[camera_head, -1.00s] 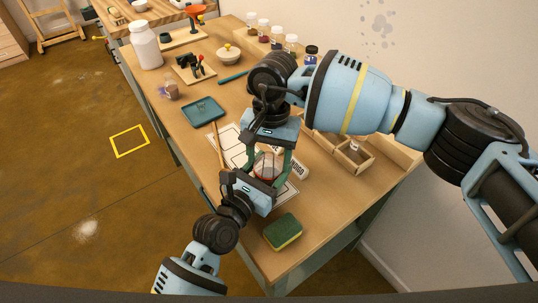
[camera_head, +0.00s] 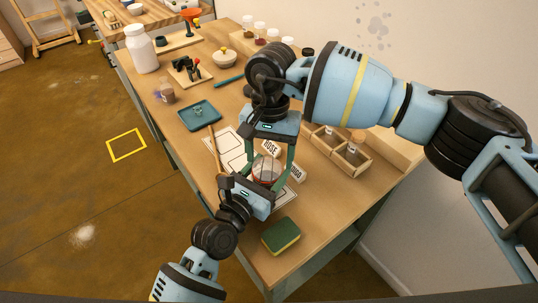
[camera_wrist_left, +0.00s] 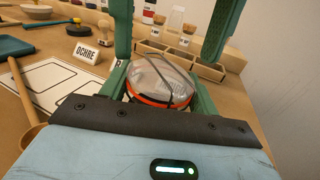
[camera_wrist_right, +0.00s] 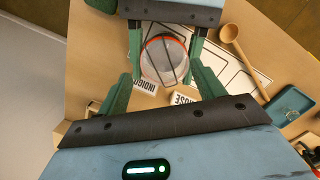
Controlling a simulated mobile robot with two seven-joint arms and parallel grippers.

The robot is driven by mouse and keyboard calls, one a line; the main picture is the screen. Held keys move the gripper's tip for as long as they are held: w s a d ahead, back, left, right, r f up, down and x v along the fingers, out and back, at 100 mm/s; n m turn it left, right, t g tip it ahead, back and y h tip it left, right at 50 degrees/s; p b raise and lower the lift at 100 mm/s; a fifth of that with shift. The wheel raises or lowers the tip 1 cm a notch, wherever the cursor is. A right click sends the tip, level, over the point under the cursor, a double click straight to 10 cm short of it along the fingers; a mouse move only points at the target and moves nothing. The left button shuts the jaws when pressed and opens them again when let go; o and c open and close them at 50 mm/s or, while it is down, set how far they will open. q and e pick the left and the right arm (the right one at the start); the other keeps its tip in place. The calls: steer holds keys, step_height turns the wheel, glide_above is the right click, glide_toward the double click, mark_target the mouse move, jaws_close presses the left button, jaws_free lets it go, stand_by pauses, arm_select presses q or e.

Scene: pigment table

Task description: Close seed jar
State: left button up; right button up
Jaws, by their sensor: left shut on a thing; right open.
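The seed jar (camera_head: 265,173) is a small clear jar with an orange-red ring and a wire clasp. My left gripper (camera_head: 261,181) is shut on it, a finger on each side. In the left wrist view the jar (camera_wrist_left: 160,80) shows its clear lid lying over the ring, with wire across it; I cannot tell whether the clasp is locked. My right gripper (camera_head: 268,166) is open above the jar, pointing down. In the right wrist view its fingers stand apart with the jar (camera_wrist_right: 164,60) beyond them. The jar's lower part is hidden.
Bare table lies right of the sponge.

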arm_select(q)
steer(key=shift+a+f, duration=0.1)
arm_select(e)
steer(key=shift+a+r, duration=0.15)
steer(key=c, duration=1.2)
arm_select(q)
steer(key=shift+w, duration=0.1)
arm_select(e)
steer(key=shift+o, duration=0.2)
steer(key=shift+s+f, duration=0.1)
steer(key=shift+f, duration=0.6)
steer(key=shift+r, duration=0.1)
steer(key=shift+w+r, duration=0.15)
steer(key=shift+r, duration=0.85)
steer(key=shift+w+r, duration=0.1)
steer(key=shift+r, duration=0.9)
arm_select(q)
steer(key=o, duration=1.5)
steer(key=shift+c, duration=0.2)
steer(key=shift+v, duration=3.95)
arm_select(e)
steer(key=shift+f, duration=0.65)
